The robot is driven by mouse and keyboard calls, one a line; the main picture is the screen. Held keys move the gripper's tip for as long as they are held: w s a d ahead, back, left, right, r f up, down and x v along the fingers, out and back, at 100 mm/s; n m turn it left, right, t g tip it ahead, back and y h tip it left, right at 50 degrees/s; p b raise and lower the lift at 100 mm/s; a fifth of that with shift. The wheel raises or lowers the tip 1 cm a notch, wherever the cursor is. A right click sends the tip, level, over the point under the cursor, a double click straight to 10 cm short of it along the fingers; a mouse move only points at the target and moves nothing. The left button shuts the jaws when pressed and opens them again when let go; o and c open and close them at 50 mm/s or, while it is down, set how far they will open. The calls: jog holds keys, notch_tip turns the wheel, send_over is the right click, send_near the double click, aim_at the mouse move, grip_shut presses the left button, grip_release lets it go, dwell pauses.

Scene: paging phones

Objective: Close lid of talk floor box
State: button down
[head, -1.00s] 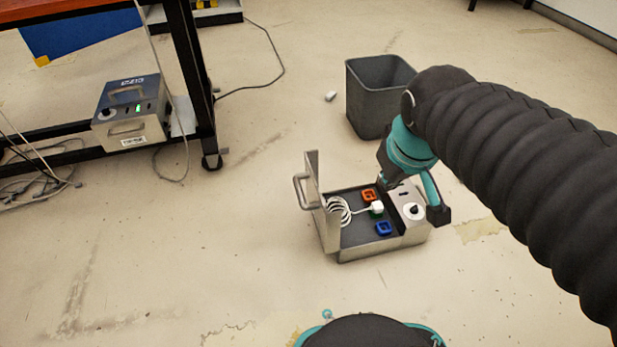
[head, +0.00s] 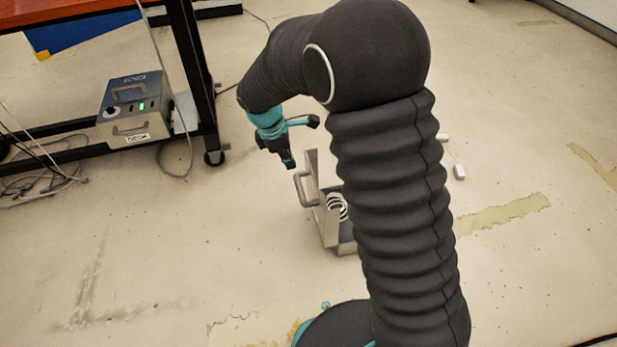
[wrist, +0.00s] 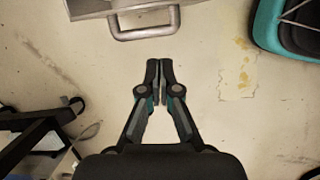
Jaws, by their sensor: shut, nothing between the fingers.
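The talk floor box (head: 348,246) stands on the floor, mostly hidden behind my arm in the head view. Its lid (head: 325,212) stands upright on the left side, with a metal handle (head: 302,188) on its outer face. A white coiled cord (head: 338,205) shows inside. In the wrist view the lid (wrist: 90,6) and its handle (wrist: 146,26) are at the top edge. My gripper (head: 291,166) is just left of and above the lid, on its outer side. It also shows in the wrist view (wrist: 163,68), shut and empty, apart from the handle.
A black-legged bench (head: 190,75) stands at the left, with a grey device (head: 135,110) on its lower shelf and loose cables nearby. Small white pieces (head: 459,171) lie on the floor to the right. The floor left of the box is clear.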

jog(key=a+f+n, duration=0.1)
jog(key=f, duration=0.1)
jog(key=b, duration=0.2)
send_near(303, 194)
jog(key=x, duration=0.3)
jog(key=a+x, duration=0.1)
jog(key=x, duration=0.1)
jog(key=shift+s+f, duration=0.1)
jog(key=shift+w+d, duration=0.15)
jog(key=shift+d, duration=0.45)
jog(key=shift+w+d, duration=0.15)
jog(key=shift+d, duration=0.4)
jog(key=shift+w+d, duration=0.2)
jog(key=shift+d, duration=0.6)
jog(key=shift+r+p, duration=0.25)
jog(key=shift+p, duration=0.1)
